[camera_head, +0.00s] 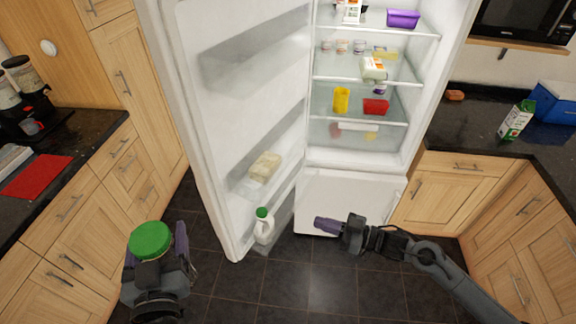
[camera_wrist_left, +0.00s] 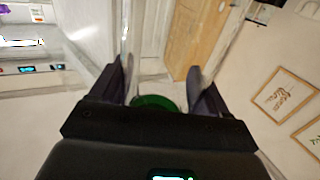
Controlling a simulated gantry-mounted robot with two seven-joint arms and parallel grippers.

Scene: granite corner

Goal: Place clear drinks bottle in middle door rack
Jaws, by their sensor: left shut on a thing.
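My left gripper (camera_head: 152,256) is at the lower left of the head view, shut on the clear drinks bottle. The bottle's wide green cap (camera_head: 150,240) faces up between the purple fingers; its body is mostly hidden. In the left wrist view the green cap (camera_wrist_left: 155,102) shows between the fingers (camera_wrist_left: 160,80). The fridge door stands open. Its middle rack (camera_head: 246,187) holds a pale packet (camera_head: 265,166). The bottle is apart from the door, to its left. My right gripper (camera_head: 328,226) is in front of the fridge's lower part; its finger gap is not clear.
A milk jug with a green cap (camera_head: 263,226) stands in the bottom door rack. The upper door rack (camera_head: 250,50) looks empty. Fridge shelves hold several items, including a red tub (camera_head: 376,106). Wooden cabinets (camera_head: 75,225) line the left; dark floor (camera_head: 310,285) is clear.

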